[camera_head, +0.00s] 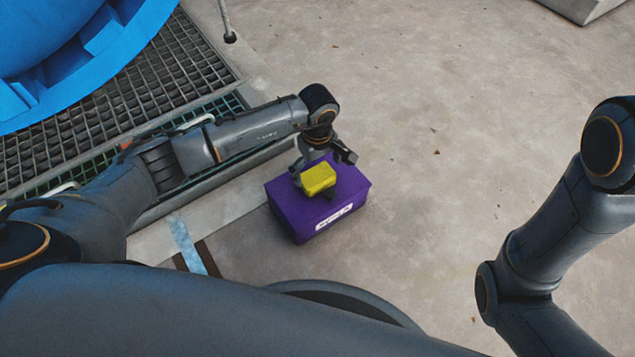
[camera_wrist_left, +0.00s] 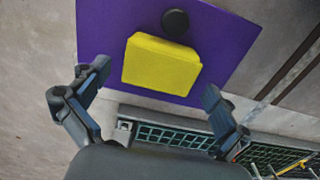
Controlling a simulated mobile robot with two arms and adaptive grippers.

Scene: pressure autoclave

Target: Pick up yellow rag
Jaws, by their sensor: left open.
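The yellow rag (camera_head: 318,179) is a small folded block lying on top of a purple box (camera_head: 280,199) on the floor. My left gripper (camera_head: 324,168) is over the box, close to the rag. In the left wrist view the rag (camera_wrist_left: 161,64) shows ahead of and between the two spread fingers of the left gripper (camera_wrist_left: 150,92). The fingers are open and hold nothing. From these views I cannot tell how far they stand above the box. The right gripper is out of view; only part of my right arm shows in the head view.
A dark round knob (camera_wrist_left: 175,21) is on the purple box beside the rag. A metal floor grating (camera_head: 90,115) and a large blue round structure (camera_head: 60,45) are at the upper left. The concrete floor (camera_head: 460,110) right of the box is clear.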

